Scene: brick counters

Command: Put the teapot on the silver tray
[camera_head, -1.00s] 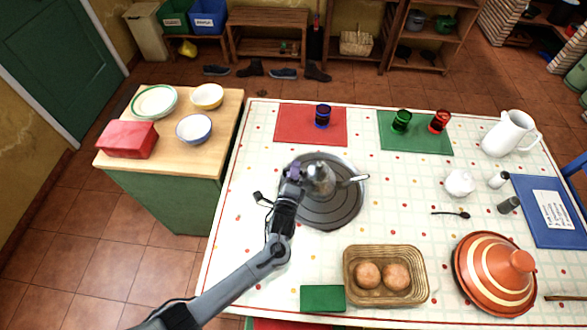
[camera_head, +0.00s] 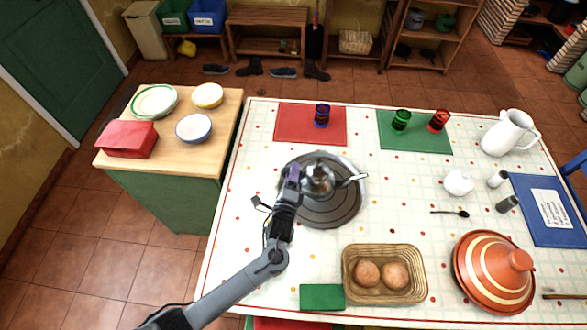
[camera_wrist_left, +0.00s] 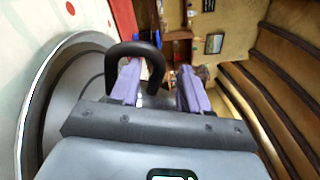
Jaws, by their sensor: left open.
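The silver teapot (camera_head: 318,181) stands on the round silver tray (camera_head: 330,217) in the head view, its spout pointing right. It appears upright. My left gripper (camera_head: 294,174) is at the teapot's left, handle side. In the left wrist view the gripper's two purple fingers (camera_wrist_left: 161,88) are apart. The teapot's dark handle (camera_wrist_left: 135,48) loops around the left finger there, and I cannot tell whether they touch. The tray (camera_wrist_left: 42,105) also shows at the left of that view. The teapot's body is hidden in the wrist view. My right gripper is not in view.
A wicker basket with two buns (camera_head: 383,250) and an orange tagine (camera_head: 480,275) stand in front and to the right. A red mat with a blue glass (camera_head: 322,116) lies behind the tray. A white jug (camera_head: 508,133) stands at the back right.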

